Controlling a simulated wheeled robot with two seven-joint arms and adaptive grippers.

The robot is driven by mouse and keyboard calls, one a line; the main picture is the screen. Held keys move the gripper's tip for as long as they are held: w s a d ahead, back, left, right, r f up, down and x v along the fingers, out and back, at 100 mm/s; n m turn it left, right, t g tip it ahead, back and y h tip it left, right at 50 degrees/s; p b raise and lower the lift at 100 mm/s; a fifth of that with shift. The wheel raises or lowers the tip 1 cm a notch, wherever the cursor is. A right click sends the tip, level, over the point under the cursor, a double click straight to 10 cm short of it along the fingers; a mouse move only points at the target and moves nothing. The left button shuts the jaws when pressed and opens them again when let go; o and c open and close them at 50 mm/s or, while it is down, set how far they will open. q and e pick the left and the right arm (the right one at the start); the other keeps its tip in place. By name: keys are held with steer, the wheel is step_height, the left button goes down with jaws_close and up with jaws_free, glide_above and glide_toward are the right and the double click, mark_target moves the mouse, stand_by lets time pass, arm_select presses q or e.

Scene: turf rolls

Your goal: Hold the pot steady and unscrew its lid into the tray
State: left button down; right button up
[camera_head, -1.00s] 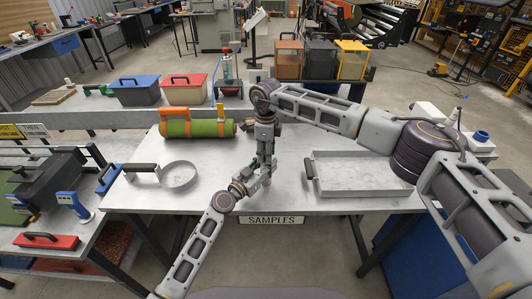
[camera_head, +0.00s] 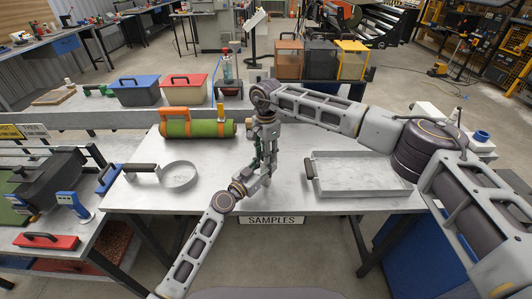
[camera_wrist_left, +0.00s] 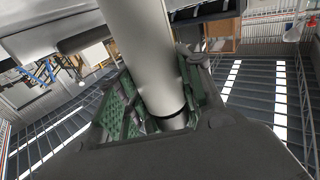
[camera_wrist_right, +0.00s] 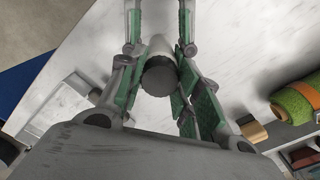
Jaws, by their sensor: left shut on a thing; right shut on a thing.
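The pot is a slim grey cylinder (camera_wrist_left: 143,45), seen close in the left wrist view. My left gripper (camera_wrist_left: 160,112) is shut around it. In the right wrist view the pot's dark, ridged round lid (camera_wrist_right: 158,76) faces the camera, between the green-padded fingers of my right gripper (camera_wrist_right: 160,50), which is shut on it. In the head view my right gripper (camera_head: 265,135) points down over the table and my left gripper (camera_head: 258,165) meets it from below; they hide most of the pot. The shallow grey tray (camera_head: 362,190) lies empty on the table's right side.
A green roll with an orange strap (camera_head: 195,128) lies at the table's back left. A bench with blue (camera_head: 138,91) and red boxes (camera_head: 184,90) stands behind. My right arm passes above the tray.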

arm_select(q)
steer(key=shift+d, duration=0.1)
arm_select(e)
steer(key=n, duration=0.5)
steer(key=shift+n, duration=0.3)
steer(key=n, duration=0.5)
steer(key=shift+r, duration=0.1)
steer(key=shift+r, duration=1.1)
stand_by(0.8)
steer(key=shift+r, duration=2)
arm_select(q)
steer(key=c, duration=0.9)
jaws_free()
steer(key=shift+o, duration=0.2)
